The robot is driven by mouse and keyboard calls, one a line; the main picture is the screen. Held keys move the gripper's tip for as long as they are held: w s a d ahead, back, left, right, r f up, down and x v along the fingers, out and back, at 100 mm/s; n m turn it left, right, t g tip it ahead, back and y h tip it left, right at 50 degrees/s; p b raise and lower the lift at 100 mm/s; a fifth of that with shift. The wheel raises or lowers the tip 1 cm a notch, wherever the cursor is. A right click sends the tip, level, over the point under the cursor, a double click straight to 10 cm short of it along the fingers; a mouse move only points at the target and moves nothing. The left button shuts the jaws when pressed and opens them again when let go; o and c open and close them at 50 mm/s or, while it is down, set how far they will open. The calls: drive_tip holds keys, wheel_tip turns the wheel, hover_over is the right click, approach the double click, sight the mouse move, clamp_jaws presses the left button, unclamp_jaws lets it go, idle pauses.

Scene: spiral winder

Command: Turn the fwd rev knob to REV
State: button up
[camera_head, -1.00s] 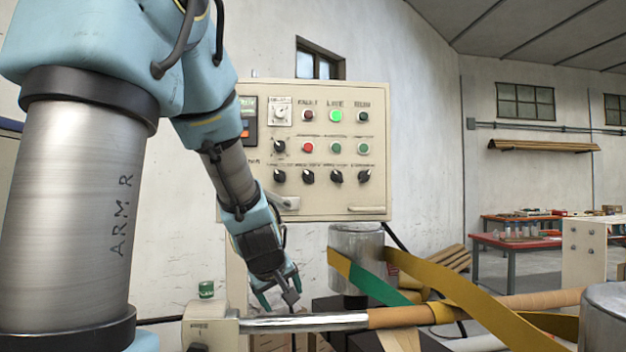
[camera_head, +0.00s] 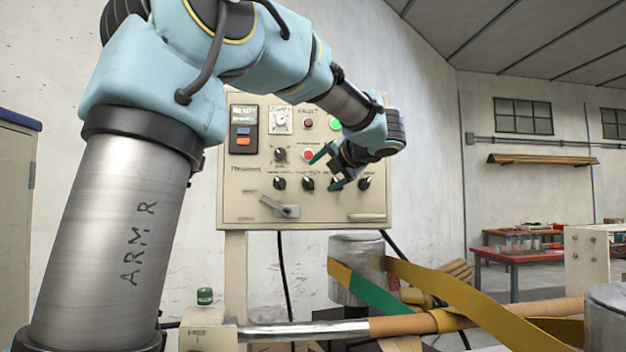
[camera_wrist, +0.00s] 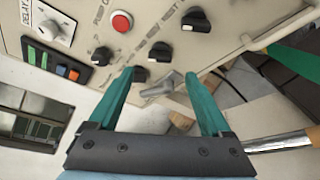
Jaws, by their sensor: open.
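The grey control panel (camera_head: 255,208) carries several black knobs. One black knob (camera_head: 280,155) sits in the middle row, left of a red button, and shows in the wrist view (camera_wrist: 102,55). The bottom row has a left knob (camera_head: 279,183), a second knob (camera_head: 308,183) and a far right knob (camera_head: 364,183). The labels are too small to read, so I cannot tell which is the fwd rev knob. My gripper (camera_head: 328,170) is open and empty in front of the panel's right half, hiding part of it. In the wrist view my gripper (camera_wrist: 160,75) has bottom-row knobs beyond its fingertips.
A grey lever handle (camera_head: 280,208) juts from the panel's lower left. Below are a metal roller (camera_head: 352,250), yellow and green belts (camera_head: 450,290) and a horizontal shaft (camera_head: 305,331). A small green button (camera_head: 205,296) stands at front left.

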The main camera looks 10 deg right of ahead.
sight(311, 182)
drive_tip(key=p+x, duration=0.2)
drive_tip(key=x, duration=0.5)
drive_tip(key=shift+w, duration=0.1)
drive_tip(key=shift+c, duration=0.4)
clamp_jaws()
